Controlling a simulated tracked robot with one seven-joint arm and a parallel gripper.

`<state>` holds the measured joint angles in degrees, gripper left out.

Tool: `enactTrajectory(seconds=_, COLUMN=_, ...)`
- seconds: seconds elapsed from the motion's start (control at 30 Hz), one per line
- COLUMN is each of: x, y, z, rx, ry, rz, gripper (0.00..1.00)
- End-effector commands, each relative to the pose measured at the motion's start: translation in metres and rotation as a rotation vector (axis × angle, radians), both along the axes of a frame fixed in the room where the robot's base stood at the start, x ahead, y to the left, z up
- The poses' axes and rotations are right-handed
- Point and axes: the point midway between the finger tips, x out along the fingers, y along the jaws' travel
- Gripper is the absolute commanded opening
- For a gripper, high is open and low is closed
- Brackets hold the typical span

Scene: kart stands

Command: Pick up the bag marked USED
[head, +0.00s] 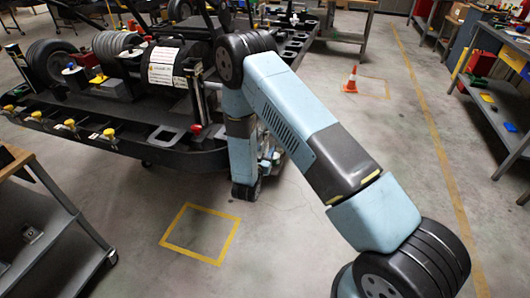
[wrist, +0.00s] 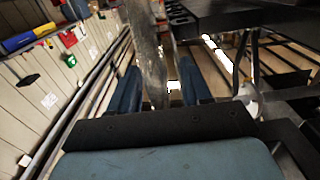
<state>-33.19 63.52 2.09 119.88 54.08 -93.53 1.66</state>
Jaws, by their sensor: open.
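I cannot make out a bag marked USED in either view. My gripper (wrist: 160,88) shows in the wrist view with its two dark blue fingers apart. No held object shows between them; a grey strip and a small bright patch lie beyond. In the head view my arm bends down beside the kart stand, and the gripper itself is mostly hidden behind the arm.
A kart (head: 110,55) with black tyres rests on a dark stand (head: 120,150) at left. A metal cart (head: 45,240) stands at lower left. An orange cone (head: 350,80) stands on the floor. Shelving (head: 495,115) is at right. The yellow floor square (head: 200,233) is empty.

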Motion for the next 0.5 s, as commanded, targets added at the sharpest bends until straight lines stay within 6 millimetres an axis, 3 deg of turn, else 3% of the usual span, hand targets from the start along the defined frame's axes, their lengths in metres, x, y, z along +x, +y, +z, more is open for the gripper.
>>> enactTrajectory(seconds=0.23, x=0.0025, y=-0.0007, z=-0.0001, rx=0.0, ry=0.0, rz=0.0, gripper=0.48)
enactTrajectory(seconds=0.5, x=0.0024, y=-0.001, z=0.0, rx=0.0, ry=0.0, rz=0.0, gripper=0.22)
